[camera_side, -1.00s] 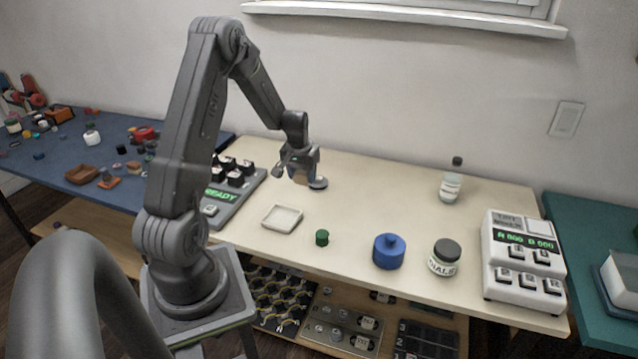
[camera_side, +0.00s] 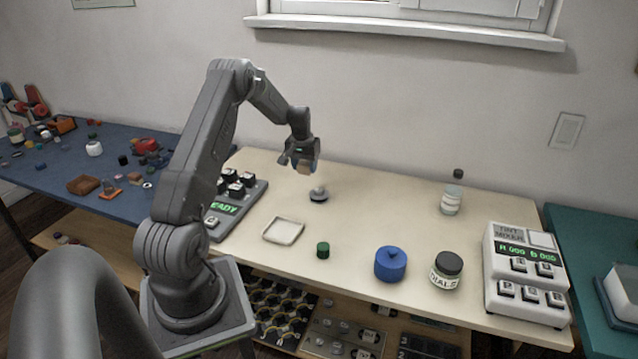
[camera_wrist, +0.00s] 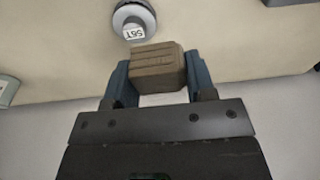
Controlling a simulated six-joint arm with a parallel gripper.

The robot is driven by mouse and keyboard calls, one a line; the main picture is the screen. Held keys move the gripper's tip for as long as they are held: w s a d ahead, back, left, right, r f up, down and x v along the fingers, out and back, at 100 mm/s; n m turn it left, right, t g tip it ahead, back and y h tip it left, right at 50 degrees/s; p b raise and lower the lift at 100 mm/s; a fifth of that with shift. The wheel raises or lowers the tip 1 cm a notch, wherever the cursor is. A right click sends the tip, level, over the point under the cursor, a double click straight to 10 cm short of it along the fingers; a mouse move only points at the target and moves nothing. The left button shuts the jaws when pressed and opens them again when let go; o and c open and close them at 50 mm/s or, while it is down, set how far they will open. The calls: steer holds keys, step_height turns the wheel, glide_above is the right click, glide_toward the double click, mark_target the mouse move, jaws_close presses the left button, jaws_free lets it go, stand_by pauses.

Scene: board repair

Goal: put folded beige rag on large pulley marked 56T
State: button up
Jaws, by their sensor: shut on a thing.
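My gripper (camera_wrist: 158,82) is shut on the folded beige rag (camera_wrist: 158,66), which sits between the two blue-grey fingers in the wrist view. In the side view my gripper (camera_side: 304,166) holds the rag (camera_side: 305,169) in the air above the table. The large pulley (camera_side: 318,195) is a grey disc with a raised hub, lying on the table just below and slightly right of the gripper. In the wrist view the pulley (camera_wrist: 133,18) shows its 56T label, upside down, just beyond the rag. The rag is apart from the pulley.
A white shallow tray (camera_side: 284,231), a green cylinder (camera_side: 323,250), a blue lidded pot (camera_side: 390,264) and a vials jar (camera_side: 446,271) stand toward the front. A bottle (camera_side: 452,193) and the tint mixer (camera_side: 524,274) are right. The table right of the pulley is clear.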

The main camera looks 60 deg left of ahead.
glide_above(319, 189)
step_height(319, 189, down, 3)
steer(key=shift+r, duration=0.1)
steer(key=shift+f, duration=1.95)
steer(key=shift+f, duration=0.1)
steer(key=o, duration=0.9)
